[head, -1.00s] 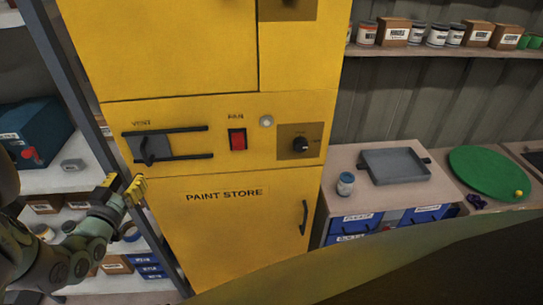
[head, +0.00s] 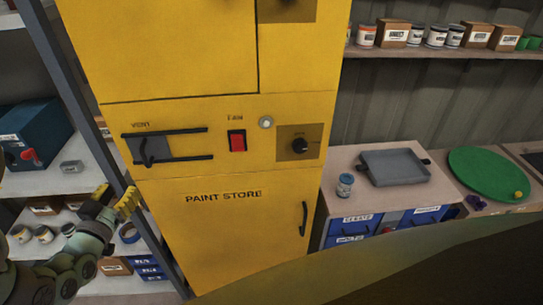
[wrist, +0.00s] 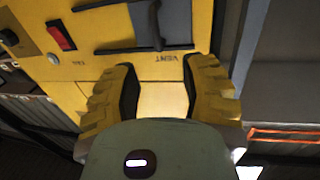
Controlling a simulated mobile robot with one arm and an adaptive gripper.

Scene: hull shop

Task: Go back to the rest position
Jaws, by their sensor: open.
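My gripper (head: 118,202) is at the left in the head view, in front of the shelf rack beside the yellow paint store cabinet (head: 225,235). Its yellow fingers are apart with nothing between them. In the wrist view my gripper (wrist: 160,95) shows both ribbed fingers spread, with the cabinet's yellow face behind them. The vent slider (head: 152,150) and the red fan switch (head: 237,140) are on the cabinet front. The vent slider also shows in the wrist view (wrist: 152,25), beyond the fingertips.
A shelf rack (head: 75,180) with boxes and cans stands left of the cabinet, close to my arm. At right, a bench (head: 340,190) bears a small jar (head: 345,186), a grey tray (head: 395,167) and a green disc (head: 487,172). A dark brown surface (head: 430,270) crosses the lower right.

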